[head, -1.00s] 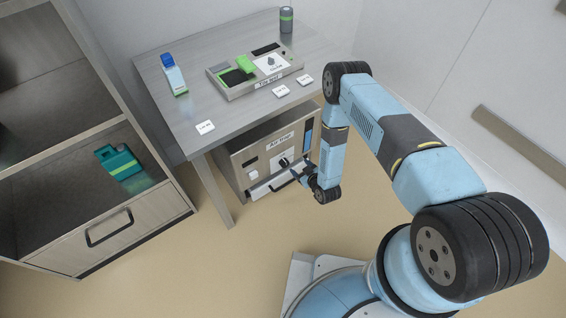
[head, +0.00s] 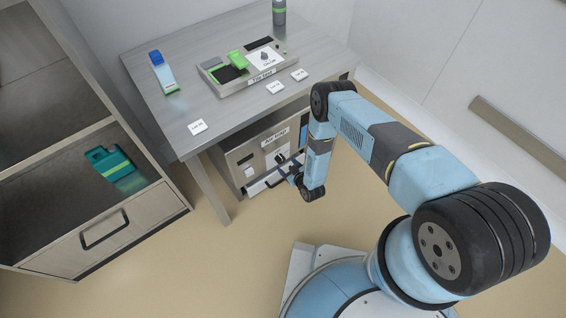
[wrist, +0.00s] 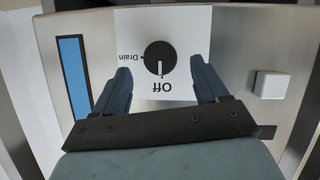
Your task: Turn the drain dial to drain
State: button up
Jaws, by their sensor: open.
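The drain dial (wrist: 160,58) is a round black knob on a white plate in the wrist view. Its white pointer line is toward the "Off" label. The "Drain" label (wrist: 134,57) is to the left of the knob; the lettering appears upside down. My gripper (wrist: 161,76) is open, with one blue finger on each side of the knob in the picture, apart from its rim. I cannot tell how deep the fingertips reach. In the head view my gripper (head: 287,167) is in front of the grey air trap box (head: 235,160) under the table and partly hides the dial.
The panel also has a blue strip (wrist: 74,75) and a white square button (wrist: 270,85). The table (head: 165,118) above holds a tray unit (head: 230,87), a blue-capped bottle (head: 164,73) and label cards. A shelf unit (head: 155,212) stands at left. The floor in front is clear.

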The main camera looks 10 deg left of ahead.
aim_at(282, 162)
jog(key=shift+x, duration=2.3)
jog(key=shift+c, duration=0.3)
jog(key=c, duration=1)
